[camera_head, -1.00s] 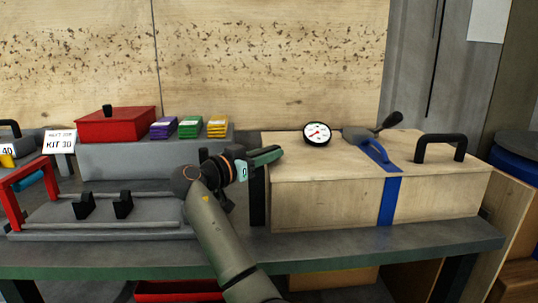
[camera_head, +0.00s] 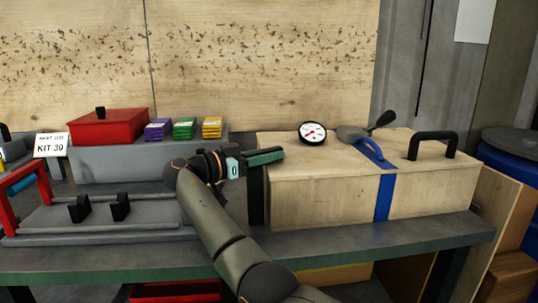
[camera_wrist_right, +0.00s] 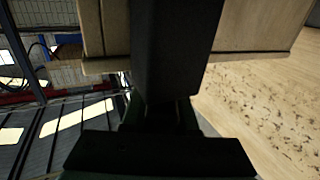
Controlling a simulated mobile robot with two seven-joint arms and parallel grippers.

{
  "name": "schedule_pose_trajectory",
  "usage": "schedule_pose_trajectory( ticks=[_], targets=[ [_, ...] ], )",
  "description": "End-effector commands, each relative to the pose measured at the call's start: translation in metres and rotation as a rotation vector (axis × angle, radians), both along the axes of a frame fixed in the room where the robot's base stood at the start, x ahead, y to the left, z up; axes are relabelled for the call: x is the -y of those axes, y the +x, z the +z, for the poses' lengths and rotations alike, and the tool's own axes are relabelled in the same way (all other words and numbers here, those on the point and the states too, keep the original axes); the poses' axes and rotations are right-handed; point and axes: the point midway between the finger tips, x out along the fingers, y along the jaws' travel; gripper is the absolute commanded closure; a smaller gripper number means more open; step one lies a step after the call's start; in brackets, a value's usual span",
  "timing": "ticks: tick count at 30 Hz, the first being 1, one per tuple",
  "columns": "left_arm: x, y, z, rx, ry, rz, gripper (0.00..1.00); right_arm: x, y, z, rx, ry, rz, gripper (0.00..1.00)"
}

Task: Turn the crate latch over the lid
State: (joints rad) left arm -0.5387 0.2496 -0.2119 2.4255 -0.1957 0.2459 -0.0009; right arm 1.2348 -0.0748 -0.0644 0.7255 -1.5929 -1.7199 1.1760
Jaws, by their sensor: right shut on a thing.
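The wooden crate (camera_head: 330,200) stands on the bench with its flat lid (camera_head: 300,157) on. The black latch (camera_head: 256,200) is an upright bar at the crate's left end. My right gripper (camera_head: 270,156) is at the top of this bar, beside the lid's left edge, and its green jaws lie almost level. In the right wrist view the dark latch bar (camera_wrist_right: 175,50) runs up from between the jaws (camera_wrist_right: 160,118), which are shut on it. The jaws hide part of the latch's top. My left gripper is not in view.
On the lid are a round gauge (camera_head: 312,132), a grey tool with a dark handle (camera_head: 352,133), a blue strap (camera_head: 385,195) and a black handle (camera_head: 432,145). To the left are a red box (camera_head: 110,128), coloured packs (camera_head: 184,128) and a grey fixture (camera_head: 100,215).

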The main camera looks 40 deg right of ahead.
Motion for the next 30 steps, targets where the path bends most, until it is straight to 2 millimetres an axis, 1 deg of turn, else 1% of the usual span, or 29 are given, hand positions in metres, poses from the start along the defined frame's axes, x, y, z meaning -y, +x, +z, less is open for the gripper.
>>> schedule_pose_trajectory(
  ticks=[1, 6, 7, 12, 15, 23, 30],
  targets=[
    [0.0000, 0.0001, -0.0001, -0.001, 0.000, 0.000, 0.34, 0.0014, -0.0002, 0.0030, 0.004, -0.005, -0.001, 1.00],
    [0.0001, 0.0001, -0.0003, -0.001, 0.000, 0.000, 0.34, 0.0014, -0.0002, 0.0030, 0.004, -0.005, 0.000, 1.00],
    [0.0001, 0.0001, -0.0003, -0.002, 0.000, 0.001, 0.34, 0.0015, -0.0002, 0.0031, 0.004, -0.006, 0.000, 0.70],
    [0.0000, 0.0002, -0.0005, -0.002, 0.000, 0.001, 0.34, 0.0011, -0.0002, 0.0019, 0.002, -0.004, 0.000, 0.51],
    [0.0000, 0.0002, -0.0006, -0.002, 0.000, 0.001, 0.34, 0.0007, -0.0001, 0.0013, 0.002, -0.002, 0.000, 0.43],
    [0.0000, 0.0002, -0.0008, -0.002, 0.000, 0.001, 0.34, 0.0005, 0.0000, 0.0004, 0.000, -0.001, 0.000, 0.43],
    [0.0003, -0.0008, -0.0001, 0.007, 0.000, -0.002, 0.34, 0.0050, -0.0005, 0.0000, 0.001, -0.001, 0.000, 0.43]
  ],
)
